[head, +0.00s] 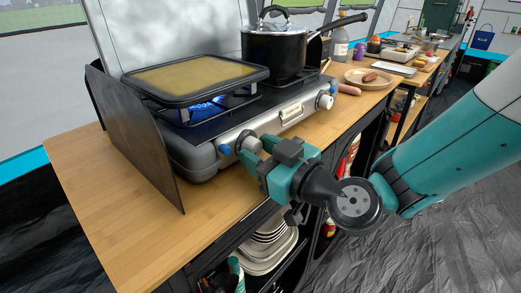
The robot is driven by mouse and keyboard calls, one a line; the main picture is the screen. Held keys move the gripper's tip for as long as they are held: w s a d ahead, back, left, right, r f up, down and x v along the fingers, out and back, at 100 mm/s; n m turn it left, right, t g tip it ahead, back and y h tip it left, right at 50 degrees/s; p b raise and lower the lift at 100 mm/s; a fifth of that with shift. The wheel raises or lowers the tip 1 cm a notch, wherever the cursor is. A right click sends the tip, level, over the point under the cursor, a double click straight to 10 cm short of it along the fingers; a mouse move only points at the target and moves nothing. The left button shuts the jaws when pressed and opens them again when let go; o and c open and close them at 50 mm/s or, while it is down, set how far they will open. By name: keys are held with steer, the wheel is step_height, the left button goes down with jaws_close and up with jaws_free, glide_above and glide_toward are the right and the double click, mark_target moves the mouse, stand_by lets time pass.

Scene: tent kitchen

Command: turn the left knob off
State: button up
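The left knob (247,142) is a pale knob on the front panel of the camping stove (200,151), below the left burner. A small blue part (226,149) shows just left of it. Blue flame (206,107) burns under the griddle pan (196,77), so the left burner is lit. My gripper (260,150) is at the left knob from the front right and hides part of it. I cannot tell whether its fingers touch or close around the knob. The right knob (325,101) is pale with a blue part and stands clear of my gripper.
A black pot (274,48) stands on the right burner. A dark wind shield (132,135) stands at the stove's left. A plate with food (367,79) lies to the right on the wooden counter (82,205). Stacked dishes (266,249) sit on the shelf below my gripper.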

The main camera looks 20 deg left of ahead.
steer(key=c, duration=0.5)
steer(key=shift+m, duration=1.6)
steer(key=o, duration=0.9)
steer(key=shift+s+d+f+b, duration=0.2)
steer(key=shift+d+b, duration=0.4)
steer(key=shift+b, duration=0.35)
steer(key=shift+r+b+v, duration=0.2)
steer(key=shift+b+v, duration=3.65)
steer(key=shift+v, duration=0.2)
steer(key=shift+r+b+v, duration=0.15)
steer(key=shift+b+v, duration=3.65)
steer(key=shift+v, duration=0.25)
